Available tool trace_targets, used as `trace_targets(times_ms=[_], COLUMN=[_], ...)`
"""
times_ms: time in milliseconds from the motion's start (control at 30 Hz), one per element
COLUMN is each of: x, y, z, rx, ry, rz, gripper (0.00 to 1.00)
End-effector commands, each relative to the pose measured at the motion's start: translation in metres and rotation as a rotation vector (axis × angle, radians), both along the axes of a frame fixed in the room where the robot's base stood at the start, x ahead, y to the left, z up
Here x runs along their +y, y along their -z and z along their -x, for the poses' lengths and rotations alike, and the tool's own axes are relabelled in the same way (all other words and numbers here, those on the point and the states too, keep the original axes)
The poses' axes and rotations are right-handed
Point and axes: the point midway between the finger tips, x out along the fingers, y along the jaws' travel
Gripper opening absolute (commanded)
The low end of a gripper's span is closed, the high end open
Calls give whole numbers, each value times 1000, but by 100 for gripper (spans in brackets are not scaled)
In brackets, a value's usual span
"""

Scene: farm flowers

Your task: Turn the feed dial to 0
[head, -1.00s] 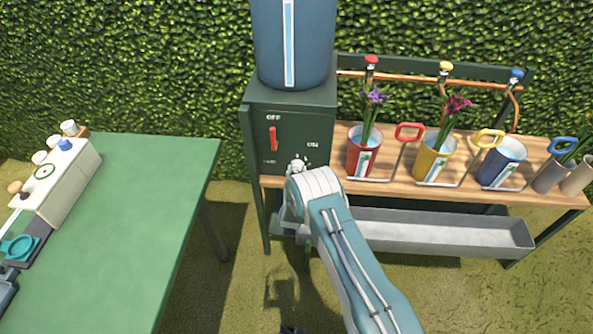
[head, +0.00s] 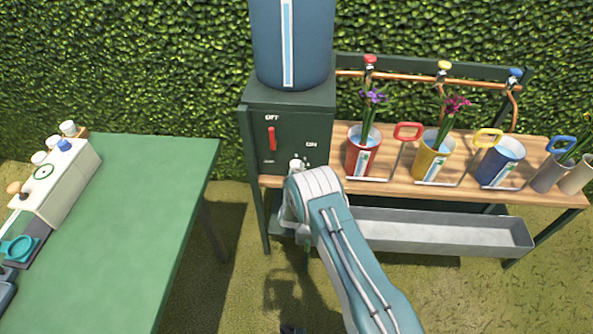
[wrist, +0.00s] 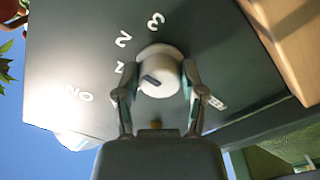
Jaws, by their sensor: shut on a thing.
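The feed dial (wrist: 160,62) is a round white knob on the dark green panel (wrist: 75,45), seen upside down in the wrist view. It has a short dark pointer bar, which lies slanted. White numerals 2 and 3 show beside it; another mark is partly covered by a finger. My gripper (wrist: 158,84) has one finger on each side of the dial and is shut on it. In the head view, the dial (head: 297,163) shows only as a small pale patch above my wrist, which hides the fingers.
A red lever (head: 271,139) sits on the same panel between OFF and ON, under a blue tank (head: 293,40). To the right are a wooden shelf (head: 530,185) with flower buckets and a grey trough (head: 440,230). A green table (head: 130,230) stands left.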

Motion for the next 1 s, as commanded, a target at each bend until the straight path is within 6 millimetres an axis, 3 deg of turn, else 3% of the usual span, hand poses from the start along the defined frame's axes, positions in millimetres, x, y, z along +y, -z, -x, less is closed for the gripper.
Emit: trace_targets(times_ms=[1000], x=[5], y=[-2], z=[0], rx=[30], ry=[-13], rz=[966], gripper=[6])
